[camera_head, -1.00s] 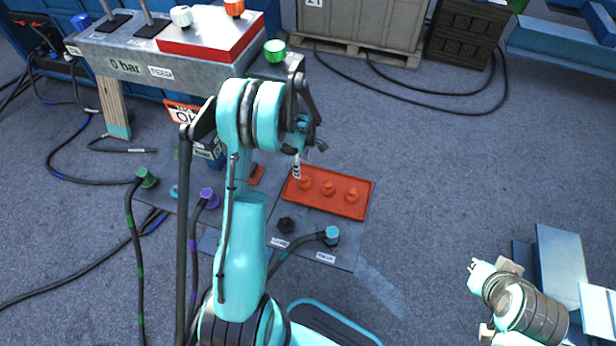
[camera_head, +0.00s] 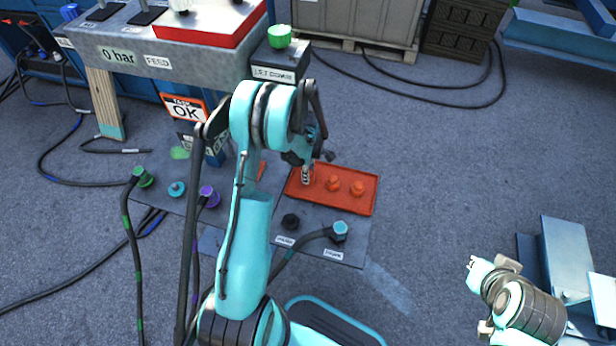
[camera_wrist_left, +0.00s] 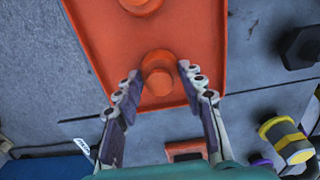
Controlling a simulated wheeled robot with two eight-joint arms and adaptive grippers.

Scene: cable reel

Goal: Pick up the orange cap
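An orange-red tray (camera_head: 368,182) lies on the grey floor plate and holds orange caps in a row. In the head view the middle cap (camera_head: 333,183) and right cap (camera_head: 357,188) show clearly; the left one is hidden behind my left gripper (camera_head: 307,173). The wrist view shows the near orange cap (camera_wrist_left: 158,76) upright in the tray, between my open fingers. One finger is on each side, and I cannot tell whether they touch it. Another cap (camera_wrist_left: 141,4) is cut off at the top edge.
A black cap (camera_head: 290,221) and a hose with a light-blue end (camera_head: 340,231) lie in front of the tray. Purple (camera_head: 209,196) and green (camera_head: 143,177) hose ends stand left. A "TASK OK" sign (camera_head: 186,108) stands behind. Floor right of the tray is clear.

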